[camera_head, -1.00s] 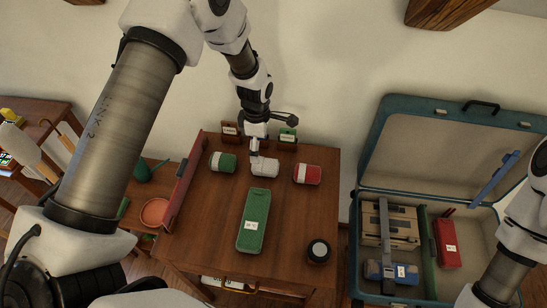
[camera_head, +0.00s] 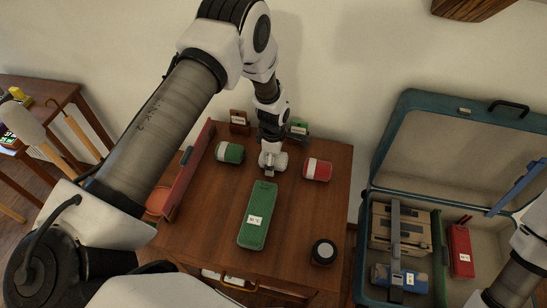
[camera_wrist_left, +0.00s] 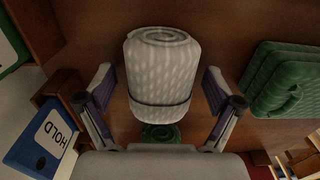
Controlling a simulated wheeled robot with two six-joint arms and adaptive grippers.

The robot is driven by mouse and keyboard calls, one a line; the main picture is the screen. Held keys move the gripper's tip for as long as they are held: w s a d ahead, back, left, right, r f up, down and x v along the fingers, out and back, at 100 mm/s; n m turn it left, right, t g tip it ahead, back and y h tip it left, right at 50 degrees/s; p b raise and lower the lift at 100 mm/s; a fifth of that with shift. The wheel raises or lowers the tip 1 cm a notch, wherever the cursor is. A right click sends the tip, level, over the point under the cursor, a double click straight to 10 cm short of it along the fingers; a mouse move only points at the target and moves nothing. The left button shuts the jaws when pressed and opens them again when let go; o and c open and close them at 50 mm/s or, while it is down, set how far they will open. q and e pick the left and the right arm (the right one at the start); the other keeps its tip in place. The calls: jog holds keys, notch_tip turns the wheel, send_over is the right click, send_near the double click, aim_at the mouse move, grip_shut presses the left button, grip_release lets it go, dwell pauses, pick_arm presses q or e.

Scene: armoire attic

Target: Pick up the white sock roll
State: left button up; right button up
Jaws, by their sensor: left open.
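The white sock roll (camera_wrist_left: 163,70), pale and patterned with a dark band, lies on the brown table (camera_head: 300,215). In the wrist view its spiral end is at the top. My left gripper (camera_wrist_left: 160,95) is open, with one finger on each side of the roll's lower part and gaps between fingers and roll. In the head view my left gripper (camera_head: 271,168) is over the roll (camera_head: 281,162) and partly hides it. My right arm shows at the right edge of the head view, but its gripper is out of frame.
A green-and-white roll (camera_head: 230,153) lies left of the white one and a red-and-white roll (camera_head: 317,170) right of it. A long green case (camera_head: 257,215) and a round dark tin (camera_head: 323,252) are nearer. An open suitcase (camera_head: 365,235) stands at right.

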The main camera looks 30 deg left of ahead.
pick_arm(q)
jog(key=c, duration=1.3)
jog(key=shift+o, duration=0.2)
jog(key=shift+r, duration=0.15)
